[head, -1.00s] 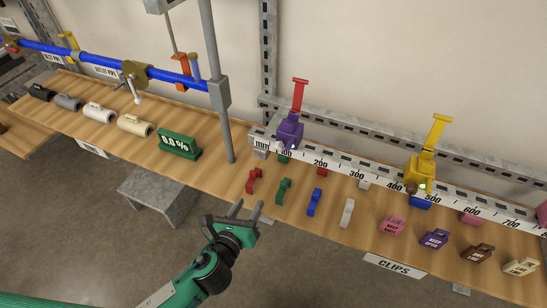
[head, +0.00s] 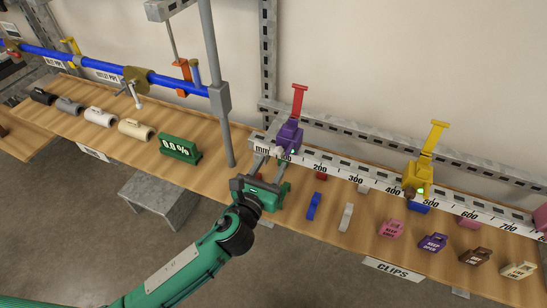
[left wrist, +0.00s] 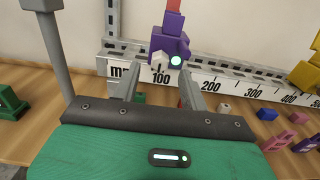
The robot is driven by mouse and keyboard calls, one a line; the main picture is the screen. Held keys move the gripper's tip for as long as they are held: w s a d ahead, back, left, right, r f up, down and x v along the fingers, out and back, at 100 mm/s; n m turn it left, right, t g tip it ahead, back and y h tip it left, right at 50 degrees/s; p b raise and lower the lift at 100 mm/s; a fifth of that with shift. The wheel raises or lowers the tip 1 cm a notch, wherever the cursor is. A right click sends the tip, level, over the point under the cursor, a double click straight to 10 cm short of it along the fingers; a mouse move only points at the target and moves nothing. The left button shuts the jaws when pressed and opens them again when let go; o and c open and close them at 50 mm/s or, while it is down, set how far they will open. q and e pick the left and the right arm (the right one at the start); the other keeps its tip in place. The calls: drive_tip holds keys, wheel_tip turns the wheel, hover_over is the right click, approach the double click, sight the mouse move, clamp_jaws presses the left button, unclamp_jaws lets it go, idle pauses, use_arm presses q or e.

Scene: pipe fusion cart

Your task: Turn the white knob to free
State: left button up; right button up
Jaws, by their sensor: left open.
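The white knob (left wrist: 158,62) shows in the left wrist view on the front of a purple clamp (left wrist: 170,42) with a red upright lever. A green-lit round light (left wrist: 176,61) sits just right of the knob. The purple clamp (head: 288,137) stands at the left end of the ruler rail in the head view, where the knob is small and hard to make out. My left gripper (head: 271,161) is open in front of the clamp. In the wrist view its fingers (left wrist: 158,80) lie on either side of the knob's line, apparently short of it. My right gripper is not in view.
A yellow clamp (head: 419,177) stands farther right along the ruler rail (head: 340,178). Several coloured clips, including a blue one (head: 314,206), lie on the bench. A green 0.0 % display (head: 180,147) and a grey post (head: 221,110) stand to the left.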

sight(278, 152)
use_arm(q)
drive_tip(key=shift+x, duration=1.05)
drive_tip(key=shift+w+d, duration=0.1)
drive_tip(key=shift+w, duration=0.2)
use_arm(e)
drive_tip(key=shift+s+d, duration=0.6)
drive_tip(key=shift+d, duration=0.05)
use_arm(q)
drive_tip(key=shift+c, duration=0.4)
